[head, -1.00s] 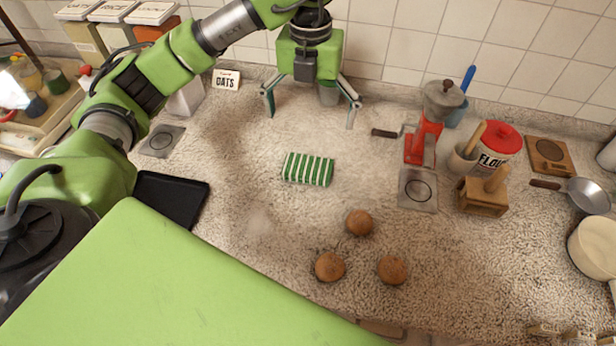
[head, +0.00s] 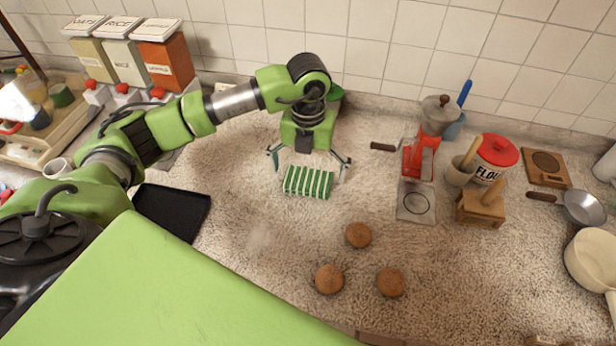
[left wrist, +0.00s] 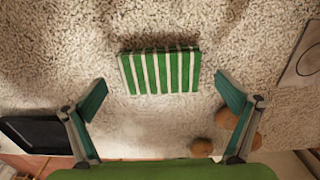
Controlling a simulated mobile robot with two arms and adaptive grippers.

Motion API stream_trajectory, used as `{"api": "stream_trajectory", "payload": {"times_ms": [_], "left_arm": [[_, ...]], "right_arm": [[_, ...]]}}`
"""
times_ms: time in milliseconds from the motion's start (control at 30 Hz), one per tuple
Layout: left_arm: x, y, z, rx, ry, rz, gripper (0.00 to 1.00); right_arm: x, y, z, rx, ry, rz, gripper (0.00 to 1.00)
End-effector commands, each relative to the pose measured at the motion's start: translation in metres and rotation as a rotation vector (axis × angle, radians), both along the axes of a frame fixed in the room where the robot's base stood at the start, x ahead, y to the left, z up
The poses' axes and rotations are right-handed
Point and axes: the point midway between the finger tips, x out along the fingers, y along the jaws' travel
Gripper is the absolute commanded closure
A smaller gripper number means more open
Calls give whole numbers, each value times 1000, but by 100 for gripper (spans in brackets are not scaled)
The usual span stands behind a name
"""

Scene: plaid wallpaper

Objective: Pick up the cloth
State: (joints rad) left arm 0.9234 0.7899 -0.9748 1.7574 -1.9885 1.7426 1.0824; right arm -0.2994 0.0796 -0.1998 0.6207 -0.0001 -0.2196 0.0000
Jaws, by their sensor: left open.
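The cloth (head: 308,183) is a folded green and white striped block lying on the speckled counter in the head view. It also shows in the left wrist view (left wrist: 160,71), lying ahead of and between the two spread fingers. My left gripper (head: 309,167) is open and empty, just behind and above the cloth, with one finger toward each end of it. In the left wrist view the gripper's fingers (left wrist: 161,98) are wide apart and do not touch the cloth. My right gripper is not in view.
Three round brown things (head: 358,235) lie in front of the cloth. A black tray (head: 172,209) lies to the left. Counter around the cloth is clear.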

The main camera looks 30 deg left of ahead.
Motion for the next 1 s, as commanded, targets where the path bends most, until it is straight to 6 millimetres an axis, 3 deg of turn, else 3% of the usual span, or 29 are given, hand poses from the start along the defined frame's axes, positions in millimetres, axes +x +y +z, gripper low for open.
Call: {"api": "stream_trajectory", "payload": {"times_ms": [33, 200, 433, 600, 1000], "left_arm": [[-1, 1, -4, 0, 4, 1, 1], [-1, 0, -22, 1, 1, -1, 1], [0, 0, -24, 0, -1, -1, 1], [0, 0, -24, 0, 0, -1, 42], [0, 0, -22, 0, -1, 0, 42]], "right_arm": [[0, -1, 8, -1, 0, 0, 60], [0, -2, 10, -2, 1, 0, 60], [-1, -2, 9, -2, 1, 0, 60], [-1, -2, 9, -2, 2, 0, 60], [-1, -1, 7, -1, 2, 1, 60]]}}
